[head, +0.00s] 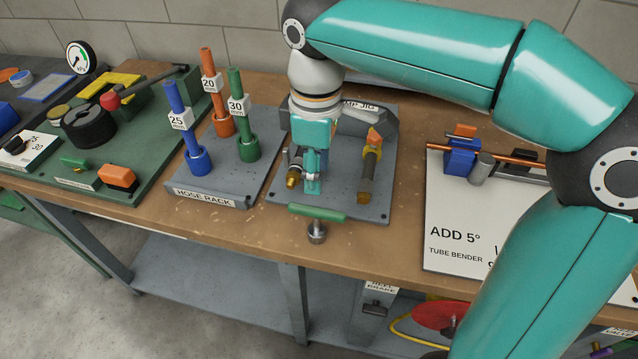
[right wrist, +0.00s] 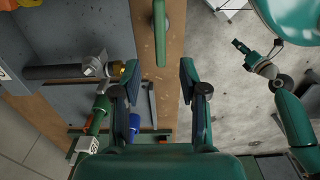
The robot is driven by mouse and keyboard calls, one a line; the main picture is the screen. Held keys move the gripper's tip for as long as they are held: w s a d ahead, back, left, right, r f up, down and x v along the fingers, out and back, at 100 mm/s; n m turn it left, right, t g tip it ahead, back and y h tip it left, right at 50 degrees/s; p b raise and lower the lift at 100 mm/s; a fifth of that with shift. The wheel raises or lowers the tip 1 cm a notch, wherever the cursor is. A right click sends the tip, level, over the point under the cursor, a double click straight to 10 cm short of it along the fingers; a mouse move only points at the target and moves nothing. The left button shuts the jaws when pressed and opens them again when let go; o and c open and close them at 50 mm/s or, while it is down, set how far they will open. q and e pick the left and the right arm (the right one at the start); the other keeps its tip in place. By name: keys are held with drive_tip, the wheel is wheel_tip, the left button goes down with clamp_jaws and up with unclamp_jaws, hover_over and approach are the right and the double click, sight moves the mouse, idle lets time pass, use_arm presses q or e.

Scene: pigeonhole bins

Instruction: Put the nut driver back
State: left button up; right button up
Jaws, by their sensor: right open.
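A green T-handle (head: 317,213) with a metal knurled end below it is at the table's front edge, in front of the grey jig plate (head: 345,208). It looks like the nut driver, but I cannot be sure. In the right wrist view the green handle (right wrist: 160,32) shows ahead of the fingers, in line with the gap between them. My right gripper (head: 312,187) points down over the left part of the jig plate, open and empty, apart from the handle. My left gripper (right wrist: 260,62) shows small over the floor in the right wrist view; its jaw state is unclear.
The hose rack (head: 240,187) holds blue, orange and green upright rods left of the jig. A tube bender board (head: 455,250) lies farther right. Bare tabletop separates jig and board.

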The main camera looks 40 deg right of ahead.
drive_tip(key=shift+r, duration=1.7)
